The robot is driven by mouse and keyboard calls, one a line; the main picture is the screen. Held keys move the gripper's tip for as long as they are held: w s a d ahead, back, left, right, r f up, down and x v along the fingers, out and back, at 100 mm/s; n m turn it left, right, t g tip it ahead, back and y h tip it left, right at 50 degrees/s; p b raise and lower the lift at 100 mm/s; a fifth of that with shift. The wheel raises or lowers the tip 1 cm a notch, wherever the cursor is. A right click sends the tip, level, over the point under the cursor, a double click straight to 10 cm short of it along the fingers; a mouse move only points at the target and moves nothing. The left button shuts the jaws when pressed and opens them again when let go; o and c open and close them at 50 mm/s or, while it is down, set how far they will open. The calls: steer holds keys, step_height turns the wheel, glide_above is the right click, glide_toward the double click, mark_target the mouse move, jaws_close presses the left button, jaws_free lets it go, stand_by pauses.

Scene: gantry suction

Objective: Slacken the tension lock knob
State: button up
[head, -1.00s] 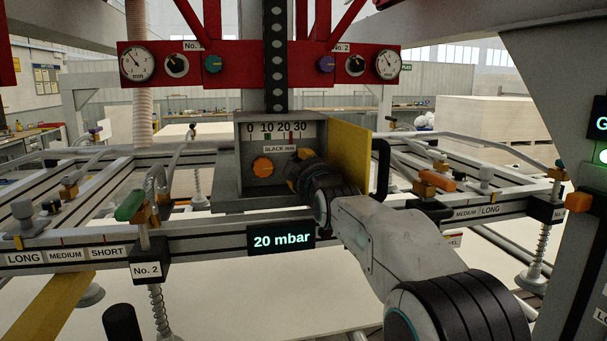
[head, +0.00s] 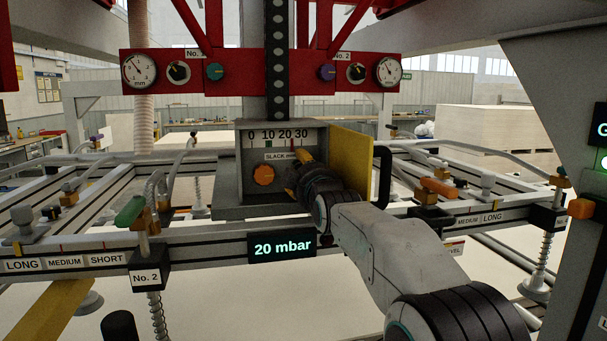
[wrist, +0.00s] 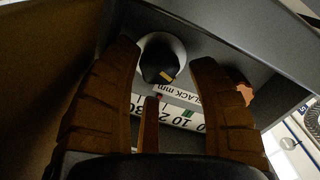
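The grey slack box (head: 225,180) carries a scale marked 0 to 30, labelled "SLACK mm". An orange round knob (head: 263,175) sits on the left of its face. My gripper (head: 293,178) is at the right of the face and hides what is behind it in the head view. The orange knob (wrist: 245,93) shows partly past the right finger. No label shows which is the tension lock knob.
A yellow plate (head: 350,160) and a black handle (head: 383,178) stand close to the right of my gripper. A "20 mbar" display (head: 282,246) hangs below the box. The red panel (head: 238,72) with gauges is above. Frame rails run to both sides.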

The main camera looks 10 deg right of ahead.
steer(key=shift+o, duration=0.4)
steer(key=shift+d+f, duration=0.1)
steer(key=shift+f, duration=0.25)
steer(key=shift+s, duration=0.1)
steer(key=s, duration=0.6)
steer(key=shift+s+r, duration=0.1)
steer(key=shift+r, duration=0.15)
steer(key=shift+s, duration=0.85)
